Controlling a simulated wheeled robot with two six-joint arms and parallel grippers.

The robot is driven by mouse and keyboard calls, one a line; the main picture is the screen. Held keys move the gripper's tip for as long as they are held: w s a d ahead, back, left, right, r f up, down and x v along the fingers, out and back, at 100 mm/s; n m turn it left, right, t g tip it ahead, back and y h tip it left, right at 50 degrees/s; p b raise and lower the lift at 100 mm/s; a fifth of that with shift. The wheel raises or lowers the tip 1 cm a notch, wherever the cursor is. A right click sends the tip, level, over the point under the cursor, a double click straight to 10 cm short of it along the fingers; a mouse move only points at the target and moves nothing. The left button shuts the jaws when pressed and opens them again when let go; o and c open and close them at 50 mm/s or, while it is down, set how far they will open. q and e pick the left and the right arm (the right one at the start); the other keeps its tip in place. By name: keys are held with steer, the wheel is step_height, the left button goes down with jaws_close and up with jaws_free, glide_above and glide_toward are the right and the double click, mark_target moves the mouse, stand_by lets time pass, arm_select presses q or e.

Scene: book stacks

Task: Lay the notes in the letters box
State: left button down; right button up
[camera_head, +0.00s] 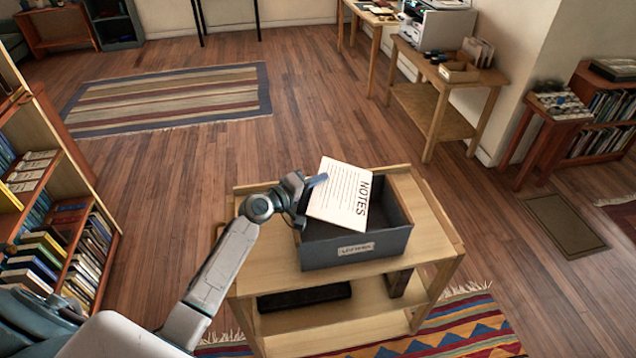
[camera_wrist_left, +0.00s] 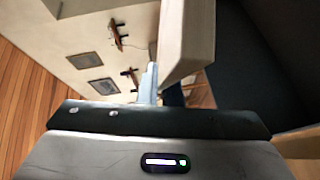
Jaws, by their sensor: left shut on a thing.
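The notes (camera_head: 341,196) are a white sheet or pad with printed lines and the word NOTES. They are tilted over the open top of the grey letters box (camera_head: 355,249), which has a pale label on its front. My left gripper (camera_head: 318,181) is shut on the notes at their left edge, above the box's left side. In the left wrist view, the gripper's fingers (camera_wrist_left: 150,82) show beside a pale block-like edge, likely the notes (camera_wrist_left: 187,40). Whether the notes touch the box cannot be told. My right gripper is not in view.
The box stands on a wooden two-tier table (camera_head: 262,262) with a dark flat item (camera_head: 303,296) on its lower shelf. A bookcase (camera_head: 50,215) stands at the left. A side table (camera_head: 445,85) stands behind.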

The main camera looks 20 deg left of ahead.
arm_select(q)
steer(key=shift+w+f, duration=0.1)
steer(key=shift+f, duration=0.6)
steer(key=shift+f+b, duration=0.65)
steer(key=shift+b, duration=0.05)
steer(key=c, duration=1.6)
jaws_free()
steer(key=shift+f, duration=0.1)
steer(key=shift+s, duration=0.2)
